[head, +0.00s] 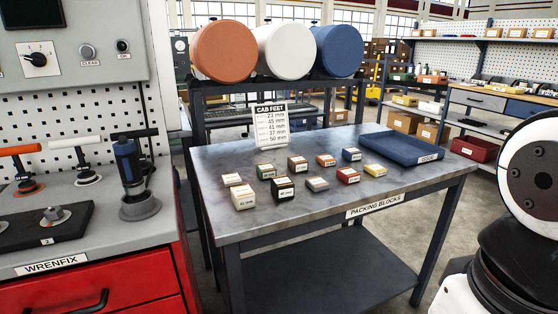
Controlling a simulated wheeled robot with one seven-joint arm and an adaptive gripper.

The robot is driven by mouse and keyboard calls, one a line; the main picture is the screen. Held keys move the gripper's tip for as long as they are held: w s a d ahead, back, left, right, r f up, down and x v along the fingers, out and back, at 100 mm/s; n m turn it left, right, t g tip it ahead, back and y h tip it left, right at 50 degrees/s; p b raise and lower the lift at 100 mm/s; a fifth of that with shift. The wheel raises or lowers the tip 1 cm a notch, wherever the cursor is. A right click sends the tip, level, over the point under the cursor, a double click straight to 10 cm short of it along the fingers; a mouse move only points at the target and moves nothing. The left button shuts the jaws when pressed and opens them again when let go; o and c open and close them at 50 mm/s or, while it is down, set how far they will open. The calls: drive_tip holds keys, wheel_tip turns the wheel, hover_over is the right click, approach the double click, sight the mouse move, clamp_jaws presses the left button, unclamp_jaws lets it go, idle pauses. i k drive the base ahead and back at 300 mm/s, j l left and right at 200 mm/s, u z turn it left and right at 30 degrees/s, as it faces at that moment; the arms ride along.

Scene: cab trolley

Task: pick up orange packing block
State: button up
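The orange packing block (326,161) is a small block with a pale label on top. It sits in the back row on the grey metal table (215,218), between a brownish block (297,165) on its left and a blue block (351,156) on its right, apart from both. A red block (347,177) and a grey block (316,185) stand in front of it. My gripper is not in view; only a white and black part of my arm shows at the right edge.
Other small labelled blocks share the table, including yellow (375,171), black (282,189) and green (266,172). A shallow blue tray (440,158) lies at the table's right. A CAB FEET sign (270,126) stands at the back. A grey workbench (140,240) stands left.

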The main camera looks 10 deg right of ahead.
sight(326, 160)
drive_tip(key=i+l+u, duration=0.2)
drive_tip(key=i, duration=0.35)
drive_tip(key=i+l+u, duration=0.25)
drive_tip(key=i+l, duration=0.25)
drive_tip(key=i, duration=0.4)
